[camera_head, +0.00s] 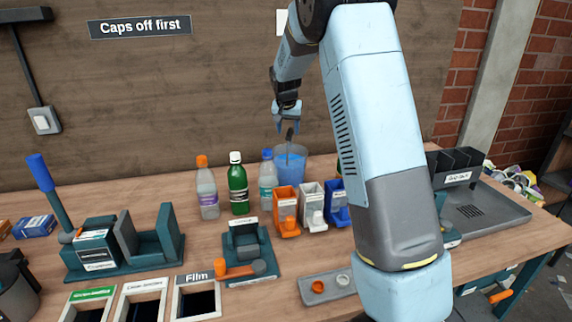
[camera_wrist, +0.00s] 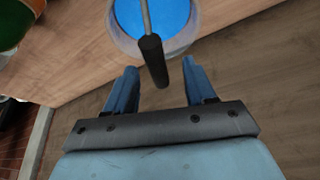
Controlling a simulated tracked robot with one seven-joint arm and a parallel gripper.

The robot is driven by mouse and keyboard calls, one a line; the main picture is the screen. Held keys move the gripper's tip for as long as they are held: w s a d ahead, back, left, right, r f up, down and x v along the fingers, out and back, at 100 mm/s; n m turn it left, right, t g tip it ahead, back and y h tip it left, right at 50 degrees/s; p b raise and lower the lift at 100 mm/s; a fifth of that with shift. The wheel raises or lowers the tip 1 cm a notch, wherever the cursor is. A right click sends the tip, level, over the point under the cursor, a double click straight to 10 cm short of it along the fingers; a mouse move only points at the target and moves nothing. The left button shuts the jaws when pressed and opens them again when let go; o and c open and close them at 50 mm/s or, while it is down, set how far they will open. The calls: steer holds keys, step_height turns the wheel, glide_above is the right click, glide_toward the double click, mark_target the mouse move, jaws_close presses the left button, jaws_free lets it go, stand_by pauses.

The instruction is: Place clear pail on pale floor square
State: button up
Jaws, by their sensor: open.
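The clear pail (camera_head: 291,167) stands on the workbench near the back wall, with blue contents showing through its wall. In the wrist view the pail (camera_wrist: 185,42) is at the top, partly cut off, its blue inside visible. A thin grey rod with a black grip (camera_wrist: 153,62) rises from it. My gripper (camera_head: 287,122) is above the pail, pointing down. In the wrist view my gripper (camera_wrist: 159,68) is open, with the black grip between or just beyond its fingertips; contact cannot be told. I see no pale floor square in either view.
Bottles with orange (camera_head: 207,189), white (camera_head: 238,185) and blue caps (camera_head: 267,174) stand left of the pail. Orange (camera_head: 286,211), white (camera_head: 311,206) and blue dispensers stand in front. A grey tray (camera_head: 485,214) is at right. The wooden wall (camera_head: 150,90) is close behind.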

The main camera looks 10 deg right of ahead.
steer(key=shift+x, duration=3.05)
steer(key=shift+d+r, duration=0.1)
steer(key=shift+d, duration=0.1)
steer(key=shift+c, duration=0.2)
jaws_close()
